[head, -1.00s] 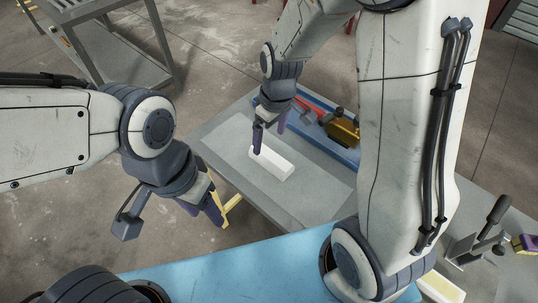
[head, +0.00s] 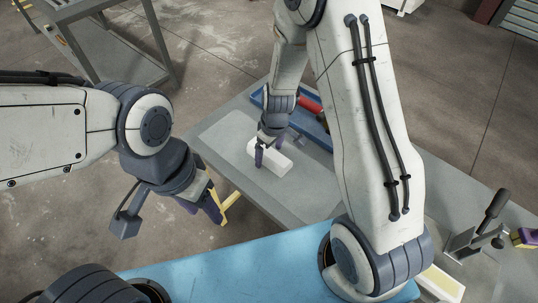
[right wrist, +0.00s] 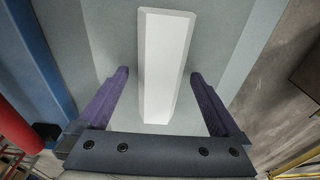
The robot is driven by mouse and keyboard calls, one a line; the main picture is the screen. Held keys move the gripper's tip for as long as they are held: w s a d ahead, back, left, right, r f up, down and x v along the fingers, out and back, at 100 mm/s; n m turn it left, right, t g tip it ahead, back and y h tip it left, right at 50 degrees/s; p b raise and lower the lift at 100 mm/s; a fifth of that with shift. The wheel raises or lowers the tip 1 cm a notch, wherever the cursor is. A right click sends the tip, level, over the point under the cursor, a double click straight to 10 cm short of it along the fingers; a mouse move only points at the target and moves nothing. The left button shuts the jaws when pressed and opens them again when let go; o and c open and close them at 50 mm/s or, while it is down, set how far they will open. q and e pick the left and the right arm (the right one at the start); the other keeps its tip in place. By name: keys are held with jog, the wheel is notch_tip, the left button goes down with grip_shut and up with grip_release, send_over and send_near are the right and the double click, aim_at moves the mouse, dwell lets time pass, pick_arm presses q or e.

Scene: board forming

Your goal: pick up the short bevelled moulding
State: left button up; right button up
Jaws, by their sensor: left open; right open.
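The short bevelled moulding (head: 282,166) is a white block lying on the grey mat on the table. In the right wrist view the moulding (right wrist: 166,60) lies lengthwise between the two purple fingers of the right gripper (right wrist: 163,100), with a gap on each side. My left gripper (head: 218,205) is open and empty, off to the left of the table, away from the moulding.
A clamp (head: 478,238) stands at the right. The grey mat (head: 228,132) is clear around the moulding.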

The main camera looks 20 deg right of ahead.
aim_at(269, 150)
grip_shut()
jog(key=shift+r, duration=0.15)
jog(key=shift+r, duration=0.25)
notch_tip(269, 150, up, 4)
jog(key=shift+d+f, duration=0.1)
jog(key=s+d+r+b, duration=0.1)
jog(key=s+d+r, duration=0.4)
jog(key=d, duration=0.5)
jog(key=shift+s+r, duration=0.3)
jog(key=shift+r, duration=0.45)
